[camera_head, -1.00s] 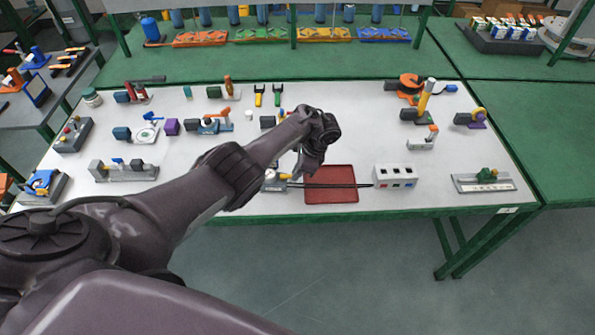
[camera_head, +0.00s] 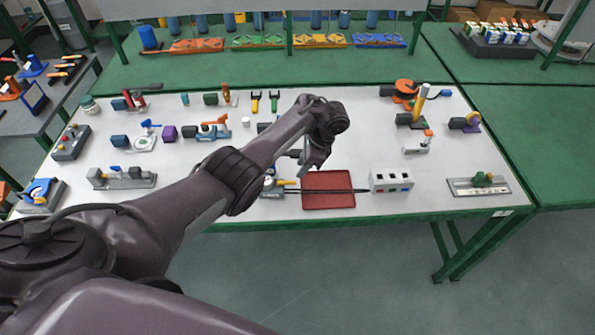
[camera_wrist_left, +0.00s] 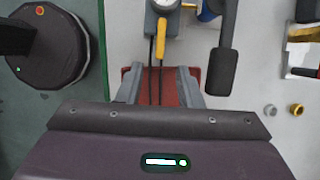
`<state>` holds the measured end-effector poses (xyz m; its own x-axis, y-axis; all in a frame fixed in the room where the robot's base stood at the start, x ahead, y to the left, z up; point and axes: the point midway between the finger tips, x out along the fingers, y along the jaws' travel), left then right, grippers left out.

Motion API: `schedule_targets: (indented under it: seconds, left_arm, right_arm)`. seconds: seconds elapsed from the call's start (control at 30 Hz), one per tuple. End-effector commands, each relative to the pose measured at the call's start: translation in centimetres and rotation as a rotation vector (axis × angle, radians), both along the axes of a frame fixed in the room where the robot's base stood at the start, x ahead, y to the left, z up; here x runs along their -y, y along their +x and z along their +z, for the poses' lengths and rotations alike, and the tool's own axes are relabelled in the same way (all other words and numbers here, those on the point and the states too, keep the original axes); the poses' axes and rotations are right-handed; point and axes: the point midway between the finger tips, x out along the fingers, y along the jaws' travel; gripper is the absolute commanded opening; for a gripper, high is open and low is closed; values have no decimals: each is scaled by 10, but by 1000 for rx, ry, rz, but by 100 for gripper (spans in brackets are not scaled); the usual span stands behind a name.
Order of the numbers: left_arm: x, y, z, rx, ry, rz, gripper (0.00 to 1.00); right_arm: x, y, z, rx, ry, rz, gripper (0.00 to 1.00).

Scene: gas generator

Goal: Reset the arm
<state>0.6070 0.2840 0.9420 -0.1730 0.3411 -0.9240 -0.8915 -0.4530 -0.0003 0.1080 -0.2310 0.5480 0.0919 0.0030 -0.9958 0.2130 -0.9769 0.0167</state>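My left arm reaches from the lower left over the white table (camera_head: 250,210), and its gripper (camera_head: 308,165) hangs above the table close to the back edge of the red tray (camera_head: 328,201). In the left wrist view the two grey fingers of my left gripper (camera_wrist_left: 160,82) stand apart with nothing held between them. The red tray (camera_wrist_left: 168,88) shows below and between the fingers, with dark tubes running over it. The tubes lead to a gauge device with a yellow handle (camera_wrist_left: 161,28). My right gripper is in neither view.
A white block with dark openings (camera_head: 391,181) stands right of the tray. A grey fixture with a green part (camera_head: 483,184) lies at the right front. Several tools and devices line the back and left of the table. The table's front middle-right has bare room.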

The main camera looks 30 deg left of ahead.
Motion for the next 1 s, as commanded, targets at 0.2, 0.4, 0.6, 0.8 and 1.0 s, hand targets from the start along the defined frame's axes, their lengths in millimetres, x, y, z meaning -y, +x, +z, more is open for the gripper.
schedule_targets:
  seconds: [0.2, 0.4, 0.6, 0.8, 1.0]
  left_arm:
    - [5, 2, 12, 0, 1, 1, 33]
    - [5, 2, 12, 0, 1, 1, 33]
    - [4, 2, 12, 0, 1, 1, 33]
    - [14, -5, -2, 30, -6, 21, 33]
    - [46, -38, -36, 155, -50, 124, 33]
  right_arm:
    - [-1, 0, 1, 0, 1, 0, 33]
    - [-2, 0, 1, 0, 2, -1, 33]
    - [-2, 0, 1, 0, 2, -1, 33]
    - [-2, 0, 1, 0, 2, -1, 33]
    - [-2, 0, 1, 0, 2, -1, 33]
